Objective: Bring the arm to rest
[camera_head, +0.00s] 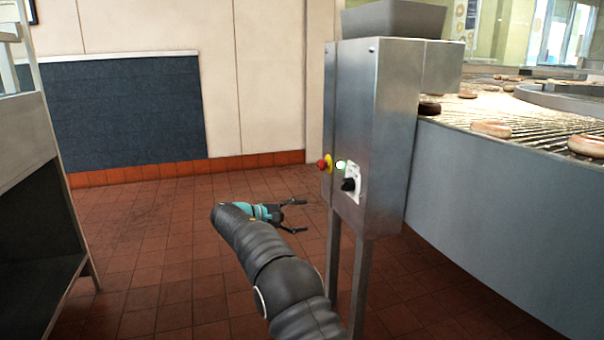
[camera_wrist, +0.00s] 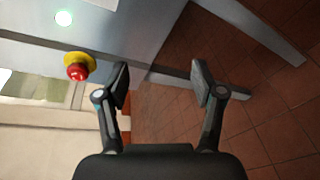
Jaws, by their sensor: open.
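My gripper (camera_head: 301,216) is open and empty, held out in front of the steel control cabinet (camera_head: 378,100) at about the height of the cabinet's lower edge. In the wrist view, the two fingers of my gripper (camera_wrist: 160,85) are spread wide with nothing between them. Beyond them show the cabinet's leg and the tiled floor. My arm reaches up from the bottom of the head view and bends at the wrist towards the cabinet.
The cabinet carries a red emergency button (camera_head: 324,163), a lit green lamp (camera_head: 340,166) and a black knob (camera_head: 348,185). The button also shows in the wrist view (camera_wrist: 77,72). A conveyor (camera_head: 480,190) with doughnuts stands right. A rack (camera_head: 30,170) stands left. Red tiled floor (camera_head: 150,240) between is clear.

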